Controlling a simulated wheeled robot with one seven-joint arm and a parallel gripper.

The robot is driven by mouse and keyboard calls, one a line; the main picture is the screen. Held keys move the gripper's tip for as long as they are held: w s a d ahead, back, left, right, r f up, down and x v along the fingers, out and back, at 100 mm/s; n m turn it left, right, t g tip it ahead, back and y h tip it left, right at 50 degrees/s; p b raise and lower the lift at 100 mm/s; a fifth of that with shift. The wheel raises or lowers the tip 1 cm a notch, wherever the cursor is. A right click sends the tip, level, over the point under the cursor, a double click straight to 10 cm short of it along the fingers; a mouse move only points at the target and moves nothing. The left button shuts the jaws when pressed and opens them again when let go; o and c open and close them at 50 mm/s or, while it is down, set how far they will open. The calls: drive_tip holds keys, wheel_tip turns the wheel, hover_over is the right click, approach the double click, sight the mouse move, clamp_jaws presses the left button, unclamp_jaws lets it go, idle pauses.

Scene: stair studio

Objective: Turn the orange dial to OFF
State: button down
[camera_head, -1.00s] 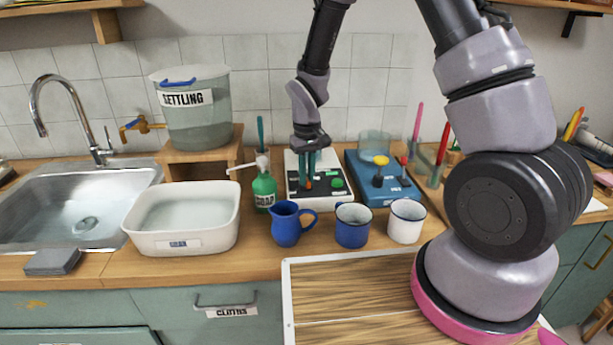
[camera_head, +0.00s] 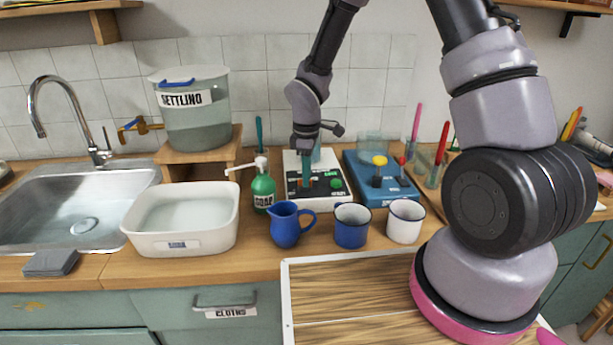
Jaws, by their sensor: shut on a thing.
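My gripper (camera_head: 306,180) points down over the white device with a dark panel (camera_head: 333,189) on the counter. It is shut on the orange dial (camera_head: 306,184), of which only a small bit shows between the teal fingers. The dial's markings are too small and too covered to read, so I cannot tell which setting it points to. A green round button (camera_head: 336,183) shows on the same panel, right of my gripper.
A blue device (camera_head: 384,197) with yellow and red knobs stands close on the right. A green soap bottle (camera_head: 263,189) stands close on the left. A blue jug (camera_head: 286,228), a blue mug (camera_head: 352,230) and a white mug (camera_head: 405,224) stand in front.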

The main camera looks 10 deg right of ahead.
drive_tip(key=n, duration=0.5)
drive_tip(key=shift+w, duration=0.15)
drive_tip(key=shift+n, duration=0.3)
idle(0.3)
drive_tip(key=c, duration=0.9)
unclamp_jaws()
wheel_tip(320, 180, up, 11)
drive_tip(key=shift+f, duration=0.1)
